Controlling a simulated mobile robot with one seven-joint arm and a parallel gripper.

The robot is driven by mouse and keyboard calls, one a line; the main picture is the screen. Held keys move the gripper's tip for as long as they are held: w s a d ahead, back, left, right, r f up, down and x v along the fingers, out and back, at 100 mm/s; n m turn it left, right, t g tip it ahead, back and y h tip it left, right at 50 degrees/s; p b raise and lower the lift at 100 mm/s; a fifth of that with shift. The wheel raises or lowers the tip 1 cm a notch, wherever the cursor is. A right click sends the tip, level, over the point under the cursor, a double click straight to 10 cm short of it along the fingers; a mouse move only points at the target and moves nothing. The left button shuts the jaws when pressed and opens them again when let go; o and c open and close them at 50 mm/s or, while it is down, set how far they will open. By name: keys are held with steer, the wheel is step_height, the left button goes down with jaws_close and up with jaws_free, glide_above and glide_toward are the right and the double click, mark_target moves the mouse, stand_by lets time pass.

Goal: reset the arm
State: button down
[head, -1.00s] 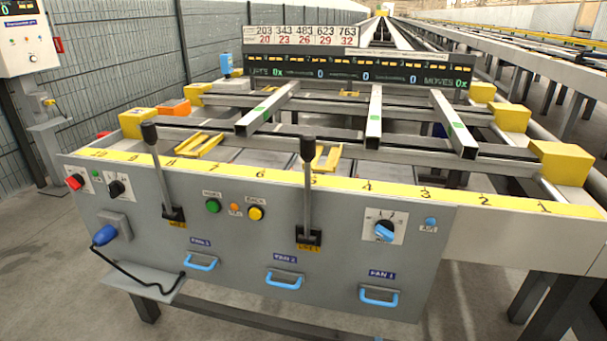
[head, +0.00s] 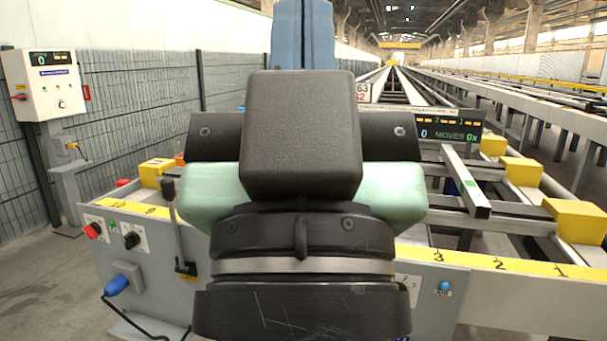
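My gripper (head: 303,35) stands large and close in the middle of the head view, in front of the control panel and the table. Its black housing and pale green sides face me. A blue part rises from it and is cut off by the top edge. Its fingertips do not show clearly, so I cannot tell if it is open or holds anything. It hides the middle of the panel (head: 440,290) and much of the table.
A black-knobbed lever (head: 173,215) and a red button (head: 93,230) show left of my arm. A metal bar (head: 466,182) lies across the rails at right, near yellow blocks (head: 578,222). A white control box (head: 45,84) stands at far left.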

step_height(320, 180, up, 34)
steer(key=p, duration=3.1)
steer(key=shift+w, duration=0.1)
